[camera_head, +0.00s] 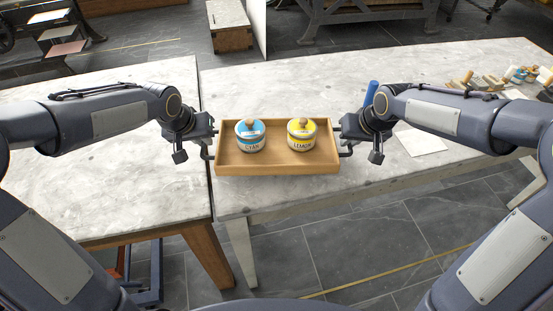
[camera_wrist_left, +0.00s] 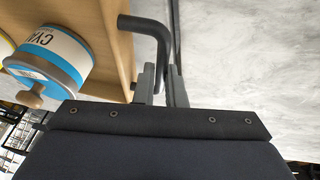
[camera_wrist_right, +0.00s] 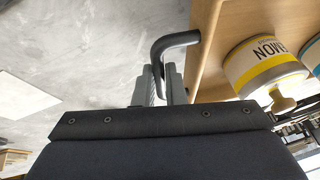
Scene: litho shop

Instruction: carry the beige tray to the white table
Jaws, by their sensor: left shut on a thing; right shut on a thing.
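The beige tray (camera_head: 278,170) is a shallow wooden tray with a dark handle at each end, level in the middle of the head view. It holds a blue-and-white jar labelled CYAN (camera_head: 250,137) and a yellow-and-white jar labelled LEMON (camera_head: 301,136), both upright. My left gripper (camera_head: 208,146) is shut on the left handle, whose dark bar (camera_wrist_left: 155,35) shows in the left wrist view. My right gripper (camera_head: 345,143) is shut on the right handle, whose bar (camera_wrist_right: 172,45) shows in the right wrist view. I cannot tell whether the tray touches the table beneath.
A pale-topped table (camera_head: 98,155) with wooden legs stands at the left. A long pale table (camera_head: 285,90) stands behind and right, holding a blue cylinder (camera_head: 370,93), a white sheet (camera_head: 420,142) and several tools and small jars (camera_head: 490,83). Dark tiled floor (camera_head: 340,235) lies in front.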

